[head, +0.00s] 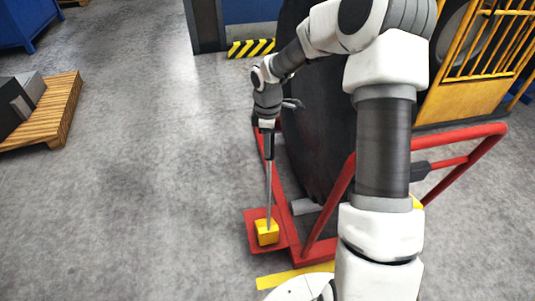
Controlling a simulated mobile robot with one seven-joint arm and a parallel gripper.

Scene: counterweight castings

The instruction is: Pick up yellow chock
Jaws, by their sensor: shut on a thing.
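The yellow chock (266,233) is a small block on a red square plate (252,217) on the floor, at the lower middle of the head view. My gripper (268,224) reaches down from above, with its long thin fingers at the top of the chock. It is shut on the chock. The fingertips are small in this view, and I cannot tell whether the chock is lifted clear of the plate.
A red tubular frame (487,135) and a large dark round casting (312,140) stand right of the chock. A wooden pallet (62,112) with grey blocks lies at left. A yellow-black striped barrier (250,48) is behind. The floor left of the plate is clear.

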